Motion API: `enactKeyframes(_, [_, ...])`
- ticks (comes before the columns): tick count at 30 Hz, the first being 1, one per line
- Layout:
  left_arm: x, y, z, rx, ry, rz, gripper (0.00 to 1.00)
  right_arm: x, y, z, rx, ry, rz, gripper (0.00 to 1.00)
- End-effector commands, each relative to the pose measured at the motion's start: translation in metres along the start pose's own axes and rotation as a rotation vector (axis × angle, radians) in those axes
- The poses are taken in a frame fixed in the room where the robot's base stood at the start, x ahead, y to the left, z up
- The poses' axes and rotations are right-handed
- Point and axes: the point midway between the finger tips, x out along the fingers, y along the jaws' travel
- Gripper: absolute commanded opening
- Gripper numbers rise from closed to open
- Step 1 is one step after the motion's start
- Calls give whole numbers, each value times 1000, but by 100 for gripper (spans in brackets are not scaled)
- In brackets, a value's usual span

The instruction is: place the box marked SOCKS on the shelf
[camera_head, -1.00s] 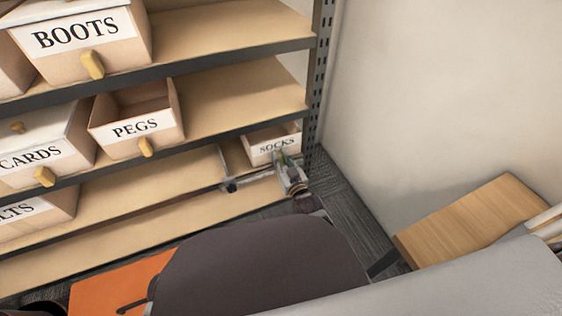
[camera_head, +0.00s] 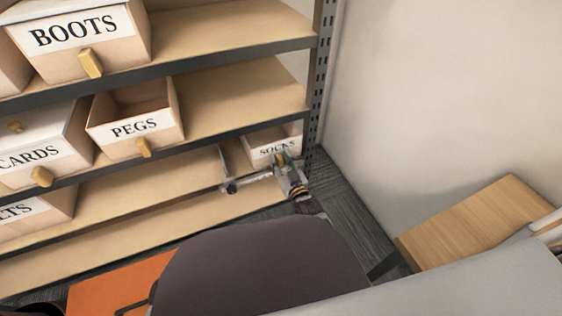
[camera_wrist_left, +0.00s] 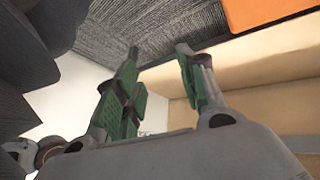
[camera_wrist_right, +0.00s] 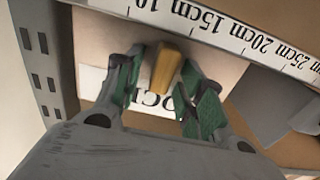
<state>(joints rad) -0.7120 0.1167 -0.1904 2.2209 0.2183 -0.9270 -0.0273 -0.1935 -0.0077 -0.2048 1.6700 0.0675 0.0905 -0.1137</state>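The box marked SOCKS (camera_head: 263,140) stands upright on a lower board of the shelf (camera_head: 150,187), at its right end by the upright post. In the right wrist view its front and label (camera_wrist_right: 92,82) show upside down, partly covered by my fingers. My right gripper (camera_wrist_right: 163,62) is at the box front, with its green-padded fingers apart on either side of the wooden handle (camera_wrist_right: 165,70). Small gaps seem to show beside the handle. My left gripper (camera_wrist_left: 158,60) is open and empty, with carpet and a shelf board beyond it.
A grey divider (camera_wrist_right: 265,105) stands beside the SOCKS box. A measuring strip (camera_wrist_right: 230,35) runs along the shelf edge. Boxes marked BOOTS (camera_head: 110,55), PEGS (camera_head: 160,142) and CARDS (camera_head: 70,158) stand further left. A wooden surface (camera_head: 475,222) is at the right.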

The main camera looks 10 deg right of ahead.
Motion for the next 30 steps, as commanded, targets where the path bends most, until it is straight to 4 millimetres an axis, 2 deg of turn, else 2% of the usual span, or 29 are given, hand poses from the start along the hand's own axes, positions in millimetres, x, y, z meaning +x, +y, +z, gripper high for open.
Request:
enactKeyframes(8, [0, 0, 0, 0, -2, 0, 40, 0, 0, -2, 0, 0, 0, 39])
enactKeyframes(14, [-5, 1, 1, 4, -22, -4, 40, -9, 0, -2, -1, 0, 0, 39])
enactKeyframes(30, [-36, 3, -19, 38, -78, -31, 40, -60, 0, -3, -1, -1, 0, 39])
